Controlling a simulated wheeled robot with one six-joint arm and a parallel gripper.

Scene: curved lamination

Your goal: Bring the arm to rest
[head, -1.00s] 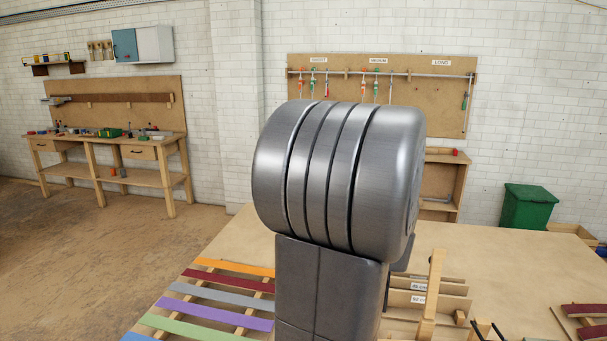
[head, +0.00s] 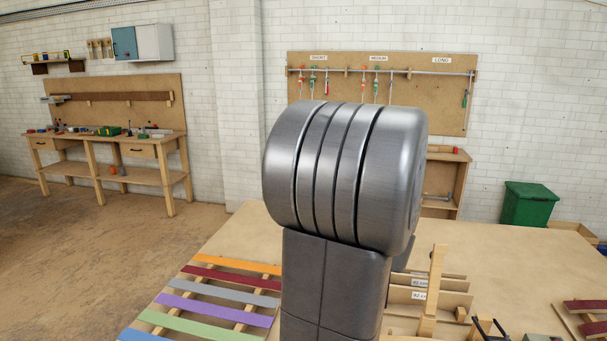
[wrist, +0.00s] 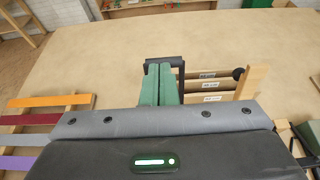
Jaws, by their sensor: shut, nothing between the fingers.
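My gripper (wrist: 159,72) shows in the wrist view as two green fingers lying side by side, shut with nothing between them. It points out over the pale wooden table (wrist: 110,65). A dark bracket-like piece shows around the fingertips; I cannot tell whether it touches them. In the head view my grey arm fills the middle and hides the gripper and part of the table (head: 520,265).
Coloured strips (head: 215,309) lie on a wooden rack at the table's left. A wooden fixture with an upright post (head: 434,285) and labelled boards (head: 440,297) stands right of my arm. More strips (head: 590,318) lie far right. The table's far middle is clear.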

